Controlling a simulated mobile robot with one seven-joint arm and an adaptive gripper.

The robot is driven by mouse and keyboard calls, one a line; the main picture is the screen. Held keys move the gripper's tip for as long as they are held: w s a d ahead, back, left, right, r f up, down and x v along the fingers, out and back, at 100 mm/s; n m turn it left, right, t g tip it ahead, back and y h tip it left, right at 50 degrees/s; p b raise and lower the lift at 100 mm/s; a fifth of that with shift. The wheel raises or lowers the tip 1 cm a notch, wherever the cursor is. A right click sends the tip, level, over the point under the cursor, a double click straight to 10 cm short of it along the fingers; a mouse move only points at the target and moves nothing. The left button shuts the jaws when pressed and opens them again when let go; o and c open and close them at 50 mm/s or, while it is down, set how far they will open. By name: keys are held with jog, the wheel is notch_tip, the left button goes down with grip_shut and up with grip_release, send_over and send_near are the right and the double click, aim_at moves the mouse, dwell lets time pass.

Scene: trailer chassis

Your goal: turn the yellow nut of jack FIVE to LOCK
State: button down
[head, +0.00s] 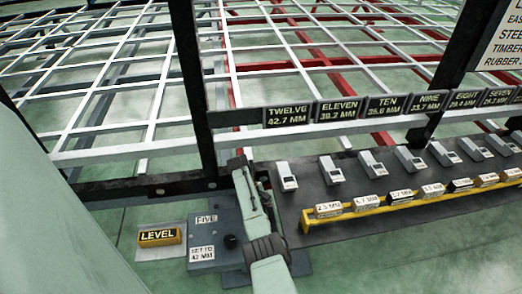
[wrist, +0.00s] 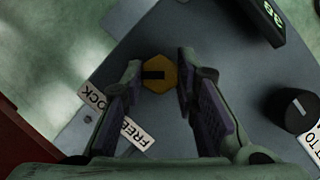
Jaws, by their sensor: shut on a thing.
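The yellow hex nut (wrist: 158,75) of jack FIVE sits on a grey plate (wrist: 220,60) in the wrist view. A short black bar on its face lies roughly level, set toward the left. My gripper (wrist: 160,72) is shut on the nut, one fingertip at each side. A white LOCK label (wrist: 92,98), its first letter hidden, is lower left of the nut. A FREE label (wrist: 137,132) is below, partly behind the left finger. In the head view, my arm reaches over the jack block (head: 207,235) marked FIVE, and the nut is hidden.
A black knob (wrist: 290,106) stands right of the gripper, beside a SET TO label; a dark display (wrist: 258,18) is above it. The head view shows a yellow LEVEL block (head: 160,237) at left, a dark post (head: 192,90) behind, and a yellow rail (head: 400,205) with tags at right.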

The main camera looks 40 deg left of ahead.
jog(key=c, duration=1.2)
grip_release()
jog(key=shift+c, duration=0.2)
